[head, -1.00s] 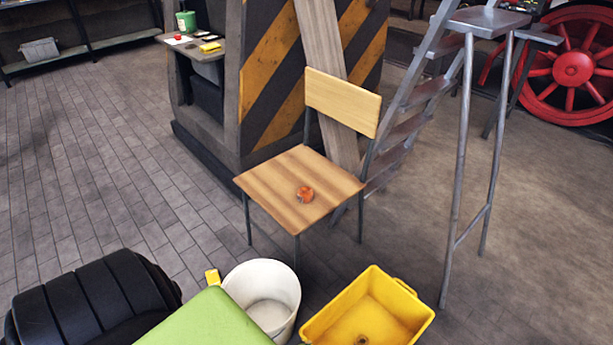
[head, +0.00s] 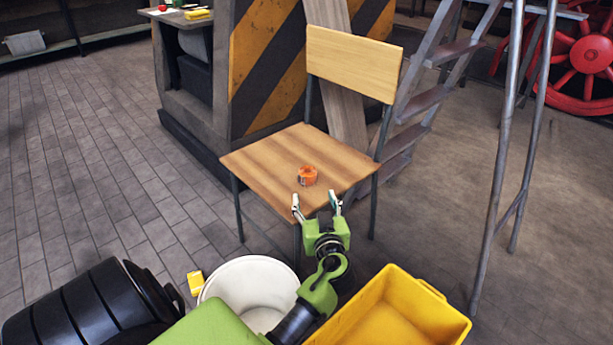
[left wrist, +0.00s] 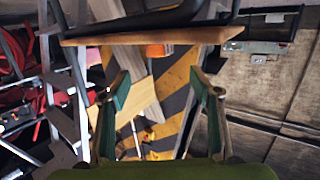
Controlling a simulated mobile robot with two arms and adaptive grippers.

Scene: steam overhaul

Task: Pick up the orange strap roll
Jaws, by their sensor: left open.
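The orange strap roll (head: 308,176) is a small ring lying on the wooden seat of a chair (head: 265,165), near the seat's front right part. My left gripper (head: 316,201) is open and empty, just in front of the roll at the seat's near edge, with its fingers pointing toward it. The left wrist view shows the seat edge (left wrist: 200,36) and the orange roll (left wrist: 157,50) ahead, between and beyond the open fingertips (left wrist: 158,84). The fingers appear apart from the roll. My right gripper is in neither view.
A white bucket (head: 228,288), a yellow bin (head: 395,315) and a small yellow object (head: 196,282) are below the chair in the picture. A stepladder (head: 500,160) stands at right. A striped pillar (head: 265,75) and a leaning plank (head: 348,125) are behind the chair.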

